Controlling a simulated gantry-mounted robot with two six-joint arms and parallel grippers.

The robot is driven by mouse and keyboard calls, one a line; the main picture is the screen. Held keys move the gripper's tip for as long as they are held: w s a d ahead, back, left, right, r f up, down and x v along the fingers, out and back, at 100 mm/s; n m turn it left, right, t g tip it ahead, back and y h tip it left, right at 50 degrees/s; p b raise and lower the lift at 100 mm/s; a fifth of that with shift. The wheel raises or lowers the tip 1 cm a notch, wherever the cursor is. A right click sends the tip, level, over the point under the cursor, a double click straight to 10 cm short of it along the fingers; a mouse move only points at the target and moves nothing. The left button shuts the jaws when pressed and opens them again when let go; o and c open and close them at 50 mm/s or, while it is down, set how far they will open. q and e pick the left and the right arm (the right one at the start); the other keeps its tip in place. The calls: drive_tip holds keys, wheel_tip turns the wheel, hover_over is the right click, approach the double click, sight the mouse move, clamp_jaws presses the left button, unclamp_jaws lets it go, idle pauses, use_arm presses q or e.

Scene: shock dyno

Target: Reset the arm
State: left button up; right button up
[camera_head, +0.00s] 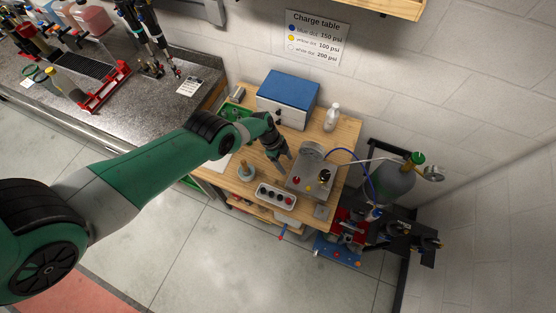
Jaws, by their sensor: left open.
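My left arm reaches in from the left over the wooden table (346,137). My left gripper (283,163) is open at the left edge of the metal box (314,176) with a round gauge (311,152) and knobs; I cannot tell whether it touches the box. Nothing shows between its fingers. My right gripper is not in view.
A blue-lidded box (288,97) and a white bottle (332,117) stand at the table's back. A tray of dark round parts (277,196) lies at the front. A gas cylinder (393,181) with hoses stands right. A charge table sign (317,38) hangs on the wall.

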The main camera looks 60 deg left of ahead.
use_arm(q)
drive_tip(key=shift+w+d, duration=0.1)
idle(0.3)
